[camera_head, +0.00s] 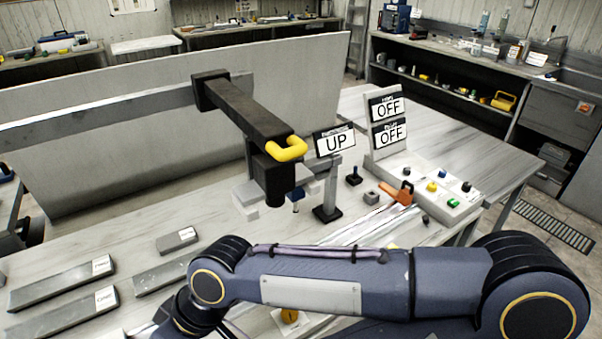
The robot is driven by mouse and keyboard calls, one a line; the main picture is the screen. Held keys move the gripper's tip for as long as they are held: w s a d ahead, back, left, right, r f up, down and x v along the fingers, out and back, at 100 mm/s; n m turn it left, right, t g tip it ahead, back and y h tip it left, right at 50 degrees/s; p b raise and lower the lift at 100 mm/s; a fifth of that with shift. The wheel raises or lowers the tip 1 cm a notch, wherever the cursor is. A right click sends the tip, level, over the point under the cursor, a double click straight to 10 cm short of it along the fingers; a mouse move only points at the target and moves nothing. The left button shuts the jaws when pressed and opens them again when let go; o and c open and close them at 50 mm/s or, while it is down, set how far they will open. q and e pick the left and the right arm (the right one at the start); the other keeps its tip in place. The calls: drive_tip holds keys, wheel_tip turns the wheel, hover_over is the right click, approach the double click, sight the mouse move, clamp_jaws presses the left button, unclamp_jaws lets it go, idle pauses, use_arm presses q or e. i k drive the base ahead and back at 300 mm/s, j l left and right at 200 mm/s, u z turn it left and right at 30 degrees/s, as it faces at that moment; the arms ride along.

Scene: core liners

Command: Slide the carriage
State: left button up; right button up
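The carriage (212,92) is a black block on a long grey rail (110,110) that runs in from the left edge. A black arm (250,112) reaches from it toward the viewer, with a yellow handle (287,149) at its end and a black head (275,180) hanging below. Pale blocky parts (246,196) show behind the head. My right arm crosses the lower right, well below the handle and apart from it. Its wrist bends down at the lower left and its gripper is not visible. My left arm and gripper are not in view.
A sign reading UP (335,142) stands right of the handle. A control panel (425,190) has coloured buttons, an orange-handled lever (398,195) and two OFF signs (389,120). Grey labelled trays (62,283) lie at the table's left. A grey partition (310,90) stands behind.

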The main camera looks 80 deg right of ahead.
sight(267, 134)
drive_tip(key=z, duration=0.5)
drive_tip(key=l+z, duration=0.1)
drive_tip(key=z, duration=1.35)
drive_tip(key=i+z, duration=0.1)
drive_tip(key=z, duration=0.35)
drive_tip(key=k+j+u, duration=0.15)
drive_tip(key=u, duration=0.15)
drive_tip(key=k, duration=0.05)
